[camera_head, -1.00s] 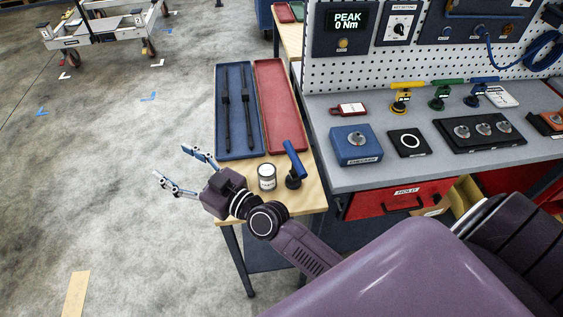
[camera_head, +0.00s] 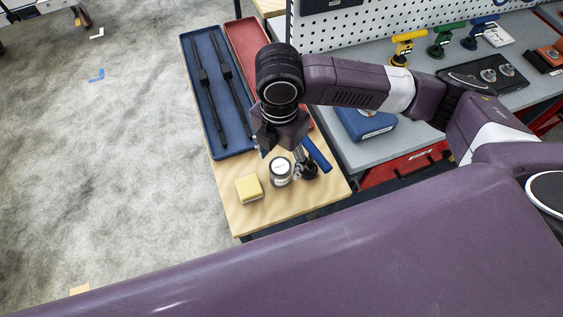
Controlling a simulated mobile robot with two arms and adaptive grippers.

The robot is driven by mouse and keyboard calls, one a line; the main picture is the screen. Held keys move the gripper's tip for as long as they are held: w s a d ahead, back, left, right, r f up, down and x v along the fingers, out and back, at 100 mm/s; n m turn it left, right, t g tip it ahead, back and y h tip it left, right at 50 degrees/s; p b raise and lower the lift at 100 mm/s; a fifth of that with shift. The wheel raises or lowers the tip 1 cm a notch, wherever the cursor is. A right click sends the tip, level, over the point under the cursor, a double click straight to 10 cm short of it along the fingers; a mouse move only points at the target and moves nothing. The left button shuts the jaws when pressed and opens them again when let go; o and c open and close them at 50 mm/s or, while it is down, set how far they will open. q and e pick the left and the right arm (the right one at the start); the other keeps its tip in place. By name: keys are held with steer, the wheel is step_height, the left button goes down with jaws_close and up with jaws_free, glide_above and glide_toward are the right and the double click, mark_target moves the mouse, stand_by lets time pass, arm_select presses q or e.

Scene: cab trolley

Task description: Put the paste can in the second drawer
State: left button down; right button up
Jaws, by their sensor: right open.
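The paste can (camera_head: 280,173), a small pale can with a light lid, stands upright near the front of the wooden side table (camera_head: 262,216). My right gripper (camera_head: 284,160) hangs pointing down just behind and above the can, open. Its fingers are partly hidden by the wrist, and I cannot tell whether they touch the can. A red drawer front (camera_head: 405,168) with a white label shows under the grey bench, partly hidden by my arm. I cannot tell which drawer is the second. My left gripper is not in view.
A blue-handled tool (camera_head: 316,154) stands close right of the can, and a yellow block (camera_head: 249,189) lies left of it. Behind are a blue tray (camera_head: 238,149) with dark rods and a red tray (camera_head: 244,36).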

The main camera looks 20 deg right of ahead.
mark_target(280, 165)
step_height(280, 165, down, 3)
steer(key=shift+s+d+r+p, duration=0.1)
steer(key=shift+r+p, duration=0.05)
steer(key=shift+p, duration=0.25)
steer(key=f, duration=0.2)
steer(key=f+p, duration=0.1)
steer(key=shift+w+f, duration=0.35)
steer(key=shift+f, duration=0.35)
steer(key=c, duration=1.3)
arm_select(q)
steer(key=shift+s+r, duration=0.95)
arm_select(e)
steer(key=shift+c, duration=1.1)
steer(key=shift+w, duration=0.1)
